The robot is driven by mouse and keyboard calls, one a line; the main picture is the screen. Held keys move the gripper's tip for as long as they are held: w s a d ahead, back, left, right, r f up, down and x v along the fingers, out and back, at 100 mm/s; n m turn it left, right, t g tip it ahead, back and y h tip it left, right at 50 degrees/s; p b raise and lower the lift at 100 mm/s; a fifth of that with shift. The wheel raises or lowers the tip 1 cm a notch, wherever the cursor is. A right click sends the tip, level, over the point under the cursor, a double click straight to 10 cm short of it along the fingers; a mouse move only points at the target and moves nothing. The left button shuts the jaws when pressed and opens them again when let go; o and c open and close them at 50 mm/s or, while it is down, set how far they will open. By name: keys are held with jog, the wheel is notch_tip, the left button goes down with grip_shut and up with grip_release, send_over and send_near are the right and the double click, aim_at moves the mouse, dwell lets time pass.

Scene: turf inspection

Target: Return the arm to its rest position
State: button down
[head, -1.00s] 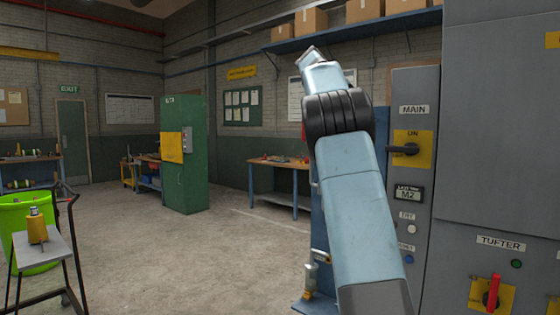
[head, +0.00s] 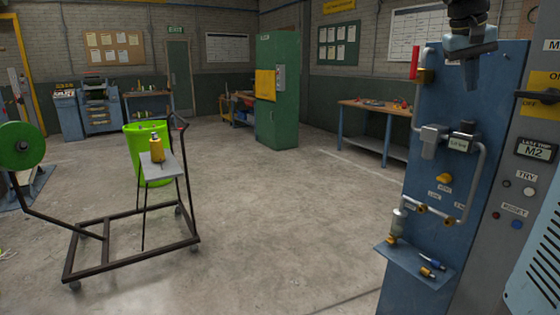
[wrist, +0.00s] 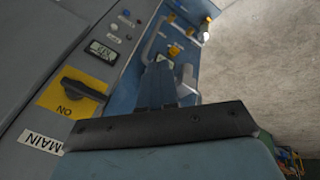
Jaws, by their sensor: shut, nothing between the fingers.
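My gripper (head: 471,78) hangs from the top right of the head view, in front of the blue panel (head: 440,105), with its fingers pointing down. In the wrist view my gripper (wrist: 161,70) shows its fingers together and empty. The fingers appear over the blue panel and pipes, apart from the grey cabinet (wrist: 35,85). The black switch handle (wrist: 82,90) sits on a yellow plate beside the ON mark. Part of my own arm shows at the lower right of the head view.
The middle floor is clear.

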jog(key=s+a+f+n+t+y, duration=0.3)
jog(key=s+a+f+y, duration=0.1)
jog(key=s+a+f, duration=1.5)
notch_tip(320, 180, down, 3)
jog(key=shift+s+a+r+t, duration=0.15)
jog(key=shift+s+t, duration=0.25)
jog(key=shift+s, duration=0.55)
